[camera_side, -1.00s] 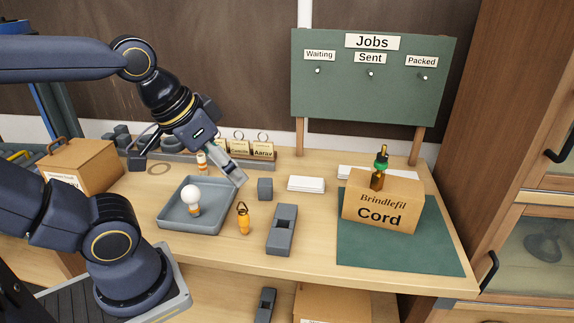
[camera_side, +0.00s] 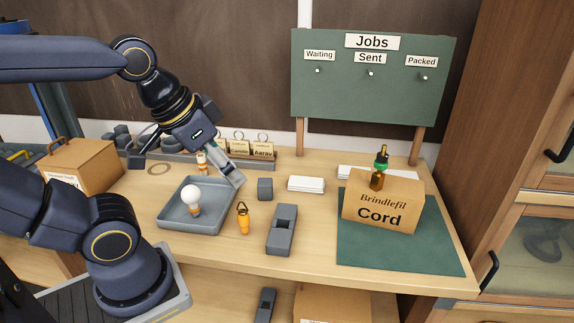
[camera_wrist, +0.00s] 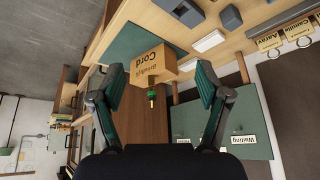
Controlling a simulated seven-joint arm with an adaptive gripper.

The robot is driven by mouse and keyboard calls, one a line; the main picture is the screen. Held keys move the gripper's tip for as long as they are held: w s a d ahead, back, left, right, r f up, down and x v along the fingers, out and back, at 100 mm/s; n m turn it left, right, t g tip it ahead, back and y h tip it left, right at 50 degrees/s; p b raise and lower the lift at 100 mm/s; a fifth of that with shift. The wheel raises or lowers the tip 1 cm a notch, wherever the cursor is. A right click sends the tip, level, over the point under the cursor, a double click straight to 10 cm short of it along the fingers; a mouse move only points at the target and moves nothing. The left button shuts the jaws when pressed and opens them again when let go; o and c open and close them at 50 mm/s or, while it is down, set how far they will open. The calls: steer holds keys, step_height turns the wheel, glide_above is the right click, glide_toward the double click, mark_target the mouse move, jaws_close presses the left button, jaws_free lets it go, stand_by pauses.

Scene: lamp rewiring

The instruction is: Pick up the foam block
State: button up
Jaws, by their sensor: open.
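No block is marked as foam, so I cannot tell for sure which one it is. A small dark grey cube (camera_side: 265,189) stands on the bench right of the grey tray; it also shows in the wrist view (camera_wrist: 229,17). A flat white block or stack (camera_side: 306,184) lies to its right, and in the wrist view (camera_wrist: 208,40) it is below the cube. My gripper (camera_side: 188,165) is open and empty above the back of the tray, with one finger left of the cube in the picture. In the wrist view my gripper (camera_wrist: 160,84) has its fingers wide apart.
The grey tray (camera_side: 178,222) holds a bulb (camera_side: 191,198). An orange fitting (camera_side: 243,219) and a long grey block (camera_side: 282,230) stand in front. The Cord box (camera_side: 383,207), with a bottle (camera_side: 379,170) on top, sits on a green mat (camera_side: 400,257). The Jobs board (camera_side: 372,95) stands behind.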

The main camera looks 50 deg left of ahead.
steer(key=w+r+m, duration=0.4)
steer(key=r+m, duration=0.1)
steer(key=m+g, duration=0.2)
steer(key=g, duration=0.4)
glide_above(265, 181)
step_height(265, 181, down, 15)
step_height(265, 181, down, 10)
steer(key=shift+a+r, duration=0.1)
steer(key=shift+a, duration=0.05)
step_height(265, 181, down, 6)
steer(key=shift+r, duration=0.1)
